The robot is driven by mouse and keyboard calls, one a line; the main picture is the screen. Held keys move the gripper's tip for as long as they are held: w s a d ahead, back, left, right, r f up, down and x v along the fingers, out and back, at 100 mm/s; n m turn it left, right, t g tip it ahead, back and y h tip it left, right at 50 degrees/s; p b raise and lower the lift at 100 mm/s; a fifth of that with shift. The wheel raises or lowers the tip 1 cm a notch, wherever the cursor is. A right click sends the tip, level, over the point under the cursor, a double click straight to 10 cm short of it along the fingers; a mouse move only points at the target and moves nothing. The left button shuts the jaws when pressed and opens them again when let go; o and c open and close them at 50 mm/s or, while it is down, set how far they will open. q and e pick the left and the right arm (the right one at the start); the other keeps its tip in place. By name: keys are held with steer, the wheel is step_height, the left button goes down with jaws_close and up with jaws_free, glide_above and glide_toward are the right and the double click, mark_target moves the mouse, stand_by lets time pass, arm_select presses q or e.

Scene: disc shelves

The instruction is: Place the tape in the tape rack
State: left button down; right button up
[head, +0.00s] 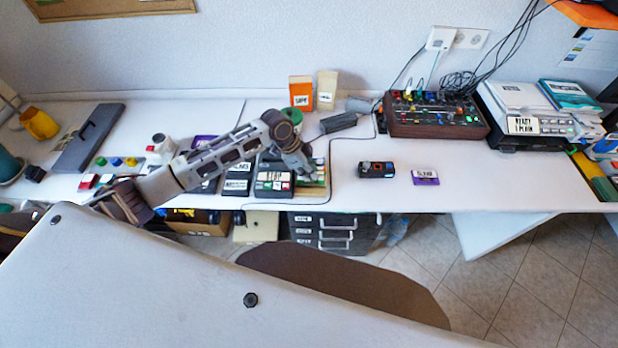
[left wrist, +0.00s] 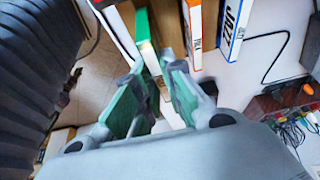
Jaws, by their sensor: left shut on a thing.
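My left gripper (head: 302,168) reaches down over the middle of the desk, at a row of flat boxes. In the left wrist view its two fingers with green pads (left wrist: 152,92) are close together, shut on a thin thing that I take to be the tape; the fingers hide most of it. Upright spines stand just beyond the fingertips: a green and white one (left wrist: 147,38), an orange and white one (left wrist: 194,28) and a blue and white one marked JAZZ (left wrist: 234,25). I cannot tell which structure is the tape rack. My right gripper is not in view.
Dark labelled cases (head: 273,182) lie left of the gripper. A small black device (head: 376,169) and a purple-edged cassette (head: 425,177) lie to the right. An orange box (head: 301,92) and a mixer (head: 436,114) stand behind. The desk between mixer and front edge is mostly clear.

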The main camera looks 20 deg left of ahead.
mark_target(313, 183)
arm_select(q)
steer(key=shift+f, duration=1.85)
steer(key=shift+f, duration=0.1)
steer(key=c, duration=1.5)
jaws_free()
steer(key=v, duration=1.2)
